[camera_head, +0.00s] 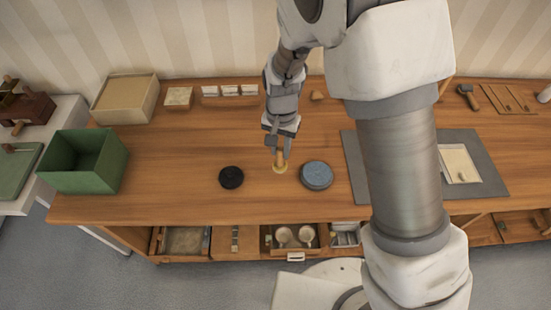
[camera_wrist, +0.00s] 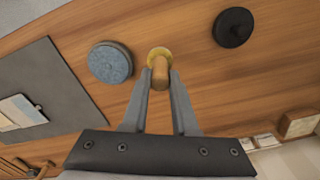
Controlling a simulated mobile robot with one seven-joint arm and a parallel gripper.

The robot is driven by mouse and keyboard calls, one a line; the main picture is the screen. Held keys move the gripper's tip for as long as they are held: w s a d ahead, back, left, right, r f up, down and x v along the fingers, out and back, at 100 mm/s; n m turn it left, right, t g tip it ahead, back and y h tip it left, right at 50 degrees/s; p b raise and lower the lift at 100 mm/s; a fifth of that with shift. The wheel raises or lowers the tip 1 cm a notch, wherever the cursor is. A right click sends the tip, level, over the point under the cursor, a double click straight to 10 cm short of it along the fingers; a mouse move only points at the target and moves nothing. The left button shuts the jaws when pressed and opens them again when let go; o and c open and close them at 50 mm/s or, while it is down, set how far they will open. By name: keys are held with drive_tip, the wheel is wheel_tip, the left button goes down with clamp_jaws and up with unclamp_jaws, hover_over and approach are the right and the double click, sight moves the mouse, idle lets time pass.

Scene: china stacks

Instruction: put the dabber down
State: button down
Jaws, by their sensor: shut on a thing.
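The dabber (camera_head: 280,160) has a wooden handle and a pale yellow round pad. My gripper (camera_head: 279,150) is shut on its handle, pad downward, over the wooden table. The dabber also shows in the wrist view (camera_wrist: 160,72), between the fingertips of my gripper (camera_wrist: 160,78). The pad is at or just above the table top; I cannot tell whether it touches. A round blue-grey tin or pad (camera_head: 316,174) lies just right of the dabber, and a black round disc (camera_head: 231,177) with a knob lies to the left. Both stand apart from the dabber.
A green open box (camera_head: 84,160) and a cardboard box (camera_head: 125,98) stand at the left. A grey mat (camera_head: 487,177) with a pale sheet lies at the right. A hammer (camera_head: 467,96) lies behind it. The table front between the discs is bare.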

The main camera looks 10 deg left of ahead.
sight(276, 166)
drive_tip(key=shift+s+a+f, duration=0.4)
drive_tip(key=shift+a+f, duration=0.05)
drive_tip(key=shift+a, duration=0.1)
drive_tip(key=shift+f, duration=1.95)
drive_tip(key=shift+f, duration=0.1)
drive_tip(key=shift+f, duration=0.15)
drive_tip(key=c, duration=0.7)
unclamp_jaws()
drive_tip(key=shift+r, duration=0.2)
